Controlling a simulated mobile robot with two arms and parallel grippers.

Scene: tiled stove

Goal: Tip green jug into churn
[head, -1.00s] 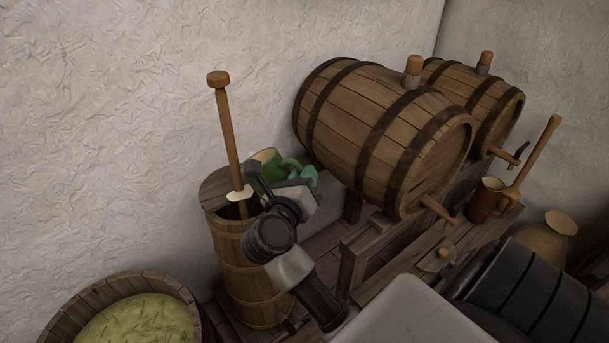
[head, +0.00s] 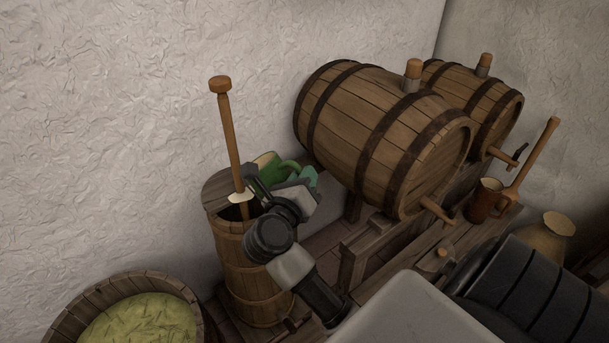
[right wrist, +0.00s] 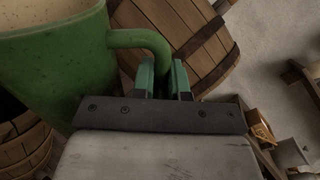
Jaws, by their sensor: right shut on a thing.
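The green jug (head: 283,171) is behind the churn's upper right side in the head view, partly hidden by my arm. In the right wrist view the jug (right wrist: 75,75) is large at the left, its pale inside showing at the top. My right gripper (right wrist: 163,78) is shut on the jug's handle. The wooden churn (head: 240,270) stands below and left of the gripper, with a plunger (head: 231,140) rising from its partly covered top. The jug's rim is close to the churn's opening. I cannot tell whether they touch. My left gripper is out of view.
Two large barrels (head: 385,130) lie on a wooden rack to the right. A tub of yellow-green mash (head: 140,318) stands at the lower left. A brown mug (head: 482,202) and a clay pot (head: 556,236) are at the right. The wall is close behind the churn.

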